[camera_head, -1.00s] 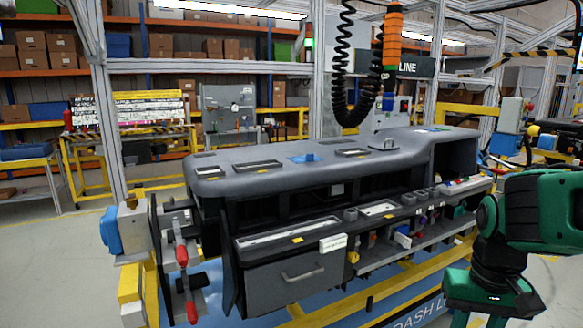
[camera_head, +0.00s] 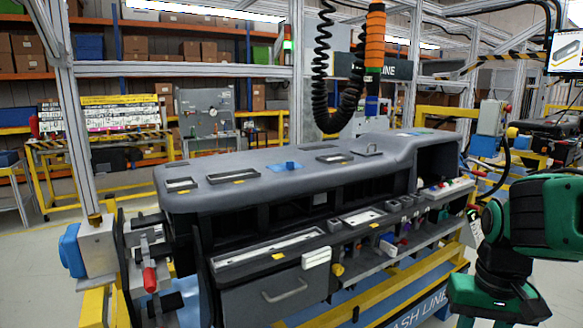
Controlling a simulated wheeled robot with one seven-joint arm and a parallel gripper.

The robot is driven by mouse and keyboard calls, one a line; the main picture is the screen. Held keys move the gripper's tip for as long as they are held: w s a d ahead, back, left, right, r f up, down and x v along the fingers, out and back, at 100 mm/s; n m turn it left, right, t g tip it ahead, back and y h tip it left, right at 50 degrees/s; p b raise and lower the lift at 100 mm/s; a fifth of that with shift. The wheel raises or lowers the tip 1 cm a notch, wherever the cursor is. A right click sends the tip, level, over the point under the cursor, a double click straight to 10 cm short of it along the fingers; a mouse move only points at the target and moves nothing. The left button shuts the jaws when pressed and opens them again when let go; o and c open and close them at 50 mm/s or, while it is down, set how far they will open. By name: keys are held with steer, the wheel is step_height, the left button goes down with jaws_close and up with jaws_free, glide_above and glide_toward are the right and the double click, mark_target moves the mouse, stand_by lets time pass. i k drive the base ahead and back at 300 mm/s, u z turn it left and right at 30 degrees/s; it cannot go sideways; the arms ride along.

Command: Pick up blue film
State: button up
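A small blue film (camera_head: 285,166) lies on the top face of the grey dashboard module (camera_head: 240,177), near its middle. One part of it seems to stand up a little; it is too small to tell its exact shape. My green and black arm shows at the right edge, apart from the dashboard. The fingers of my gripper are not visible.
The dashboard's front has a drawer (camera_head: 280,300), open shelves and small parts. A red-handled clamp (camera_head: 149,280) stands at its left end. A coiled black hose (camera_head: 325,95) hangs behind the module. Yellow rails (camera_head: 405,270) run along its lower front.

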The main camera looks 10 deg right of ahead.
mark_target(290, 165)
steer(key=z, duration=0.05)
steer(key=i, duration=0.75)
steer(key=u, duration=1.25)
steer(key=k, duration=1.1)
steer(key=z, duration=0.2)
steer(key=i, duration=0.95)
